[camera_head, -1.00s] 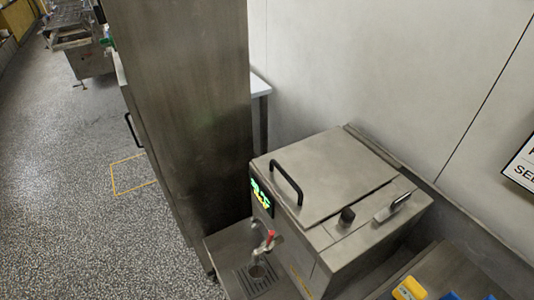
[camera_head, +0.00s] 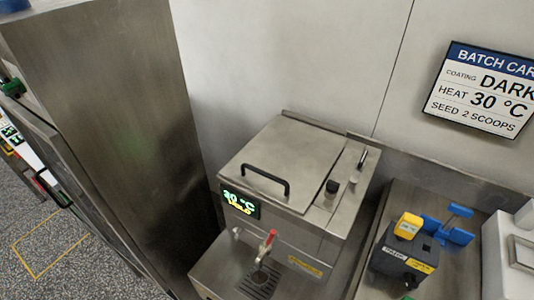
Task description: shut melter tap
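The melter (camera_head: 295,165) is a steel box with a hinged lid and a black lid handle (camera_head: 265,180). Its front display (camera_head: 240,202) reads 30 °C in green, with a smaller yellow line under it. The melter tap (camera_head: 264,248) sticks out low on the front, with a red lever (camera_head: 270,237) that looks upright. Below it is a slotted drip grate (camera_head: 262,281). Whether anything flows from the tap is too small to tell. Neither of my grippers is in view.
A tall steel cabinet (camera_head: 120,110) stands close on the left. A black box with yellow and blue parts (camera_head: 405,255) sits on the steel counter at right. A batch card (camera_head: 485,88) on the wall reads dark, 30 °C, 2 scoops. Open floor (camera_head: 45,235) lies at lower left.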

